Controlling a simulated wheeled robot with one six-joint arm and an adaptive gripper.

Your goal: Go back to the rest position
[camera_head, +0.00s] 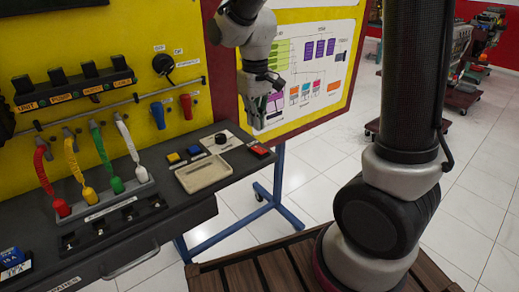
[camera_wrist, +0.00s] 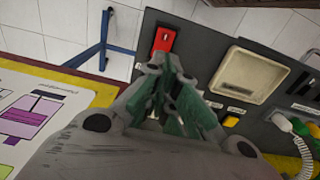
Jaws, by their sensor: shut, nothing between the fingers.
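My gripper (camera_head: 258,122) hangs in front of the wall chart, above the far right end of the dark bench, pointing down. In the wrist view my gripper (camera_wrist: 172,72) is shut, with nothing seen between its fingers. The dark bench (camera_head: 205,205) stands below and to the left of it, and the fingers look clear of its top. A red switch block (camera_head: 259,151) is on the bench near the gripper; it also shows in the wrist view (camera_wrist: 164,39). The empty beige tray (camera_head: 203,175) lies left of the gripper.
The yellow panel (camera_head: 130,40) rises behind the bench. Red, yellow, green and white cables (camera_head: 122,140) plug into a strip at left. The chart (camera_head: 305,70) stands behind the gripper. A blue stand (camera_head: 278,180) is below. White tiled floor (camera_head: 325,165) is open at right.

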